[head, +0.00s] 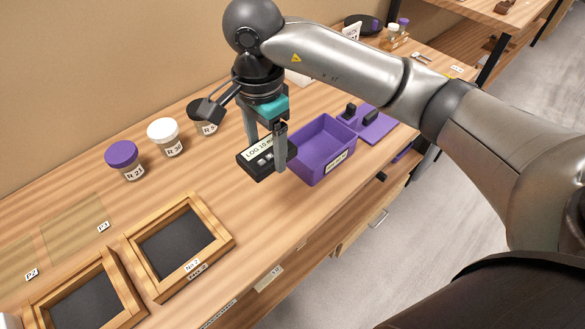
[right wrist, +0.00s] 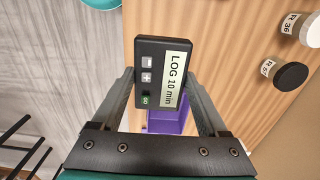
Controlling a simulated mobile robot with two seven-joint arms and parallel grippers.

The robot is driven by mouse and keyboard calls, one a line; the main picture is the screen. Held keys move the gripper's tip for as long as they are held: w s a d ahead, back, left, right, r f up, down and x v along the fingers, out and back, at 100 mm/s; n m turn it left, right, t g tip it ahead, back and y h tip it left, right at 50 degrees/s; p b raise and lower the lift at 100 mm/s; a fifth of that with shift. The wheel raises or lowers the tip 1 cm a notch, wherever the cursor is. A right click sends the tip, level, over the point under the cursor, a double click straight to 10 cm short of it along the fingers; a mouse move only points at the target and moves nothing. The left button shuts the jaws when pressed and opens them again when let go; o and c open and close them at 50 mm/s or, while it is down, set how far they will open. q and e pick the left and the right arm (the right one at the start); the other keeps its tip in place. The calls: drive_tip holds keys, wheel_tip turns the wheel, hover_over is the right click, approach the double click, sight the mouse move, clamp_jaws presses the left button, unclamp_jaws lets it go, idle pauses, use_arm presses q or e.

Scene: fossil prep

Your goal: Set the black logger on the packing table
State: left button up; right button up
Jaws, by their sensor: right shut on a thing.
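The black logger (head: 262,161) has a white "LOG 10 min" label and small buttons. My right gripper (head: 266,150) is shut on it and holds it above the wooden table (head: 215,168), just left of the purple bin. In the right wrist view the logger (right wrist: 161,75) lies between the two fingers of my right gripper (right wrist: 166,100), its face towards the camera. Whether this table is the packing table, I cannot tell. My left gripper is not in view.
Jars with purple (head: 122,155), white (head: 164,132) and black (head: 203,112) lids stand at the back. A purple bin (head: 336,165) and purple mat (head: 375,128) lie to the right. Two wooden frames (head: 222,216) with dark inserts are at front left. Another table (head: 470,12) stands at upper right.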

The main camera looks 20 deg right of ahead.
drive_tip(key=b, duration=0.2)
hover_over(274, 210)
wheel_tip(274, 210, down, 14)
drive_tip(key=shift+w+f, duration=0.1)
drive_tip(key=shift+f, duration=2.05)
drive_tip(key=shift+f, duration=0.1)
drive_tip(key=o, duration=1.5)
wheel_tip(274, 210, up, 12)
drive_tip(key=shift+r+p, duration=0.15)
drive_tip(key=shift+p, duration=0.5)
